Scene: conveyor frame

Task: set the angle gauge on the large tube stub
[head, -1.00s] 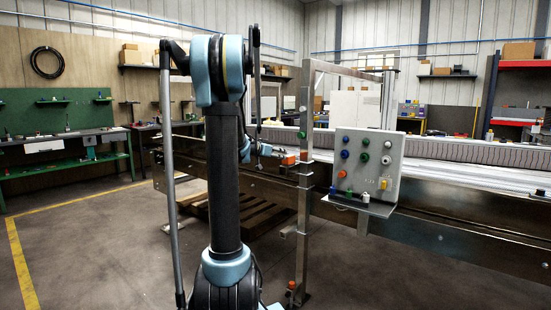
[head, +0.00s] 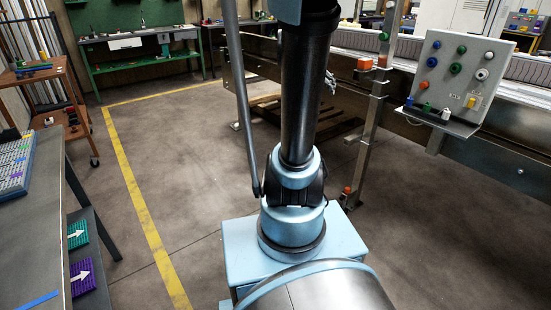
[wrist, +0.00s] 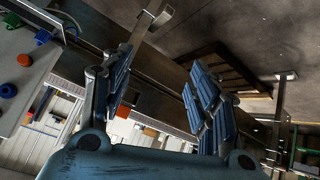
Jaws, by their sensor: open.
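My gripper (wrist: 160,80) is open in the wrist view, with two blue ribbed fingers apart and nothing between them. In the head view it is mostly behind my arm; only a small grey part (head: 330,82) shows beside the arm. I cannot make out the angle gauge or the large tube stub for certain. Small blue and white pieces (head: 446,114) stand on the ledge (head: 464,128) under the control panel, too small to identify.
The control panel (head: 460,75) with coloured knobs stands right of a steel post (head: 376,110) bearing an orange block (head: 365,63). The conveyor (head: 500,165) runs behind. A pallet (head: 300,118) lies on the floor. A bench (head: 45,225) stands at left; the floor between is clear.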

